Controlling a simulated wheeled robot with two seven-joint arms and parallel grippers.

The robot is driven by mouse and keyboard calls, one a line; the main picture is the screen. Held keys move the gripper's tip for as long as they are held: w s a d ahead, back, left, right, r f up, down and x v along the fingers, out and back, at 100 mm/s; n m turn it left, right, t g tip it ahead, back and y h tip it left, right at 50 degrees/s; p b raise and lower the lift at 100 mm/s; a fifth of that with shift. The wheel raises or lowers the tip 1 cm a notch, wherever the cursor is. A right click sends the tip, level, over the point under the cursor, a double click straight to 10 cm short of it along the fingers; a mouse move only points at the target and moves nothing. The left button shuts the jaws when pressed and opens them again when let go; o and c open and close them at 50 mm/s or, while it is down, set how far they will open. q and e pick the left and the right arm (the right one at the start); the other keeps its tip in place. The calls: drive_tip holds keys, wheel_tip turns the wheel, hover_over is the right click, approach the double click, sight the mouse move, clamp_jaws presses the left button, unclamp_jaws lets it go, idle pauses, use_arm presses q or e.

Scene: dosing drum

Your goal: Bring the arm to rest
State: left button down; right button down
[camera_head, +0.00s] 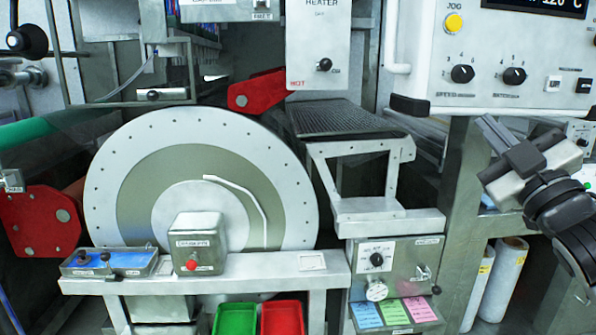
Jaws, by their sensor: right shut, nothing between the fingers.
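My right gripper (496,138) is at the right side of the head view, with its arm coming in from the lower right. Its fingers point up and left, in front of the machine's right post and below the white control panel. It is shut and empty, and I see it touching nothing. My left gripper is not in view. The large dosing drum (135,165), a pale disc with an olive ring, stands left of centre, well apart from my right gripper.
A grey box with a red button (196,245) stands on the front rail before the drum. Green (235,318) and red (283,318) bins sit below. The white control panel (500,55) overhangs at upper right. A dark mesh platform (345,118) is mid-view. White rolls (503,280) stand lower right.

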drive_tip(key=s+a+f+m+g+h, duration=0.1)
drive_tip(key=s+a+f+m+g, duration=0.15)
drive_tip(key=f, duration=1.25)
drive_tip(key=s+a+f+m+g+h, duration=0.1)
drive_tip(key=a+f+m+g, duration=0.25)
drive_tip(key=f, duration=1.15)
drive_tip(key=s+a+f+m+g, duration=0.1)
drive_tip(key=s+a+f+g, duration=0.2)
drive_tip(key=s+f, duration=0.6)
drive_tip(key=s+a+f+m+g, duration=0.2)
drive_tip(key=s+a+f+g, duration=0.1)
drive_tip(key=s+f, duration=0.7)
drive_tip(key=shift+s+a+f+g, duration=0.2)
drive_tip(key=shift+a+f+g, duration=0.1)
drive_tip(key=shift+a+f, duration=0.5)
